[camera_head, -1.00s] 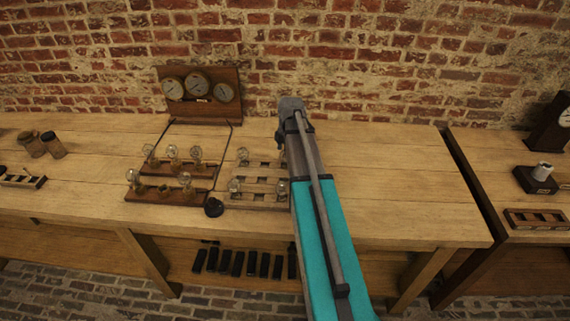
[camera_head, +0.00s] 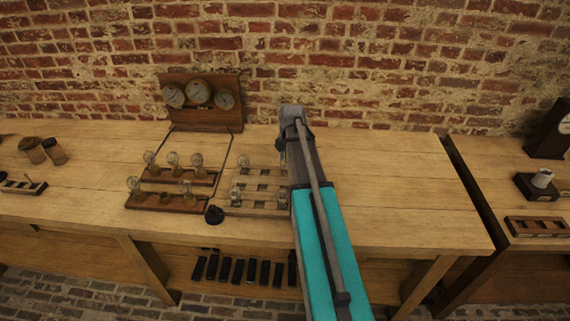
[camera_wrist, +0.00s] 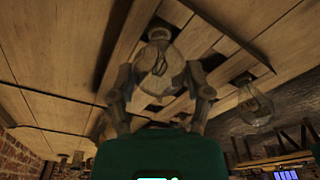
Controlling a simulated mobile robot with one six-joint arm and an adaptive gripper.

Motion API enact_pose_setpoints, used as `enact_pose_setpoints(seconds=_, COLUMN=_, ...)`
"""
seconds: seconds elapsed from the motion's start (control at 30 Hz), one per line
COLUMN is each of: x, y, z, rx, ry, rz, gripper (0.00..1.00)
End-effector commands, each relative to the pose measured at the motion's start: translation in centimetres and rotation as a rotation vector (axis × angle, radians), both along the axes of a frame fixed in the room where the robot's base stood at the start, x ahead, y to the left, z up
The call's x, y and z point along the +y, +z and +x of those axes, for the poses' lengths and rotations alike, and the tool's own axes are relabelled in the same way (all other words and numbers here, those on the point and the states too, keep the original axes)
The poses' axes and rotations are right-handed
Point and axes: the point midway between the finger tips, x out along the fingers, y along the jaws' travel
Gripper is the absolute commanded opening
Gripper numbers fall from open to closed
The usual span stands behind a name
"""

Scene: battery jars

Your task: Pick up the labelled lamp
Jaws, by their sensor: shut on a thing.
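My gripper (camera_wrist: 160,82) is shut on a clear glass lamp (camera_wrist: 158,66), with one finger on each side of the bulb in the wrist view. I cannot read a label on it, or tell whether it is clear of the pale wooden rack. A second lamp (camera_wrist: 254,104) stands apart to the right there. In the head view my arm hides the fingertips and the held lamp. The pale rack (camera_head: 232,210) shows left of my arm, with lamps at its back left (camera_head: 243,161), front left (camera_head: 235,195) and front right (camera_head: 282,197).
A dark stepped stand (camera_head: 158,204) with several lamps is left of the rack. A black round knob (camera_head: 214,215) sits between them at the front. A gauge board (camera_head: 203,120) stands behind. The bench top (camera_head: 390,180) right of my arm is clear.

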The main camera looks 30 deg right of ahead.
Motion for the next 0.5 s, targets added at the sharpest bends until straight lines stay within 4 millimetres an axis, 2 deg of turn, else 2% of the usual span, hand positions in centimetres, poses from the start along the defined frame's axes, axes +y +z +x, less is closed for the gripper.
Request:
enact_pose_setpoints(seconds=0.27, x=0.0, y=1.4, z=0.0, rx=0.000, ry=0.000, rz=0.000, gripper=0.22)
enact_pose_setpoints(seconds=0.5, x=0.0, y=3.5, z=0.0, rx=0.000, ry=0.000, rz=0.000, gripper=0.22)
